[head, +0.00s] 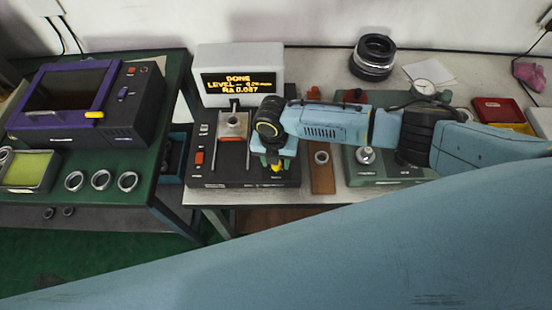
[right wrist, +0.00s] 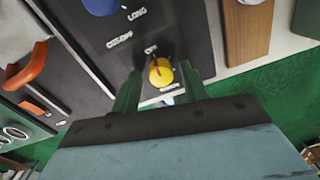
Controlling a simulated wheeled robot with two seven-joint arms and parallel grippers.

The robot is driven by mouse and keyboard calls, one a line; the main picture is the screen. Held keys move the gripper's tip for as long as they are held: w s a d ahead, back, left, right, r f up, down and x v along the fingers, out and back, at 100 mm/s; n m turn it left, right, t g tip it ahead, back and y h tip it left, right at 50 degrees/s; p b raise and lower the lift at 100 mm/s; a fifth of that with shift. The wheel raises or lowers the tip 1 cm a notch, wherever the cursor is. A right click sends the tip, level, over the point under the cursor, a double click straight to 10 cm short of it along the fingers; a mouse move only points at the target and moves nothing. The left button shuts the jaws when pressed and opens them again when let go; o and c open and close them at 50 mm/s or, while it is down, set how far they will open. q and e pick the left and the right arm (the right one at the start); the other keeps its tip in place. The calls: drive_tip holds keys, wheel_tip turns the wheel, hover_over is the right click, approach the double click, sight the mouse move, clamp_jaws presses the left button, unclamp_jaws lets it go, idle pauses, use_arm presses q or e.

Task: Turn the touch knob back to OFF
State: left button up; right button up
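The yellow touch knob (right wrist: 160,74) sits on the front of the black tester (head: 222,178), near a label reading OFF. A dark red mark shows on the knob; I cannot tell its exact setting. My right gripper (right wrist: 161,72) points down over it, with one green finger on each side and narrow gaps between fingers and knob, so it looks open around it. In the head view the knob (head: 277,169) is partly hidden below my right gripper (head: 273,158). My left gripper is out of view.
A wooden block with a ring (head: 321,178) stands just right of the tester. Several rings and a purple-framed machine (head: 75,98) are on the left green table.

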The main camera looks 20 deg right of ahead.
idle(0.3)
drive_tip(key=r, duration=1.3)
drive_tip(key=shift+w+a+r, duration=0.15)
drive_tip(key=shift+a, duration=0.05)
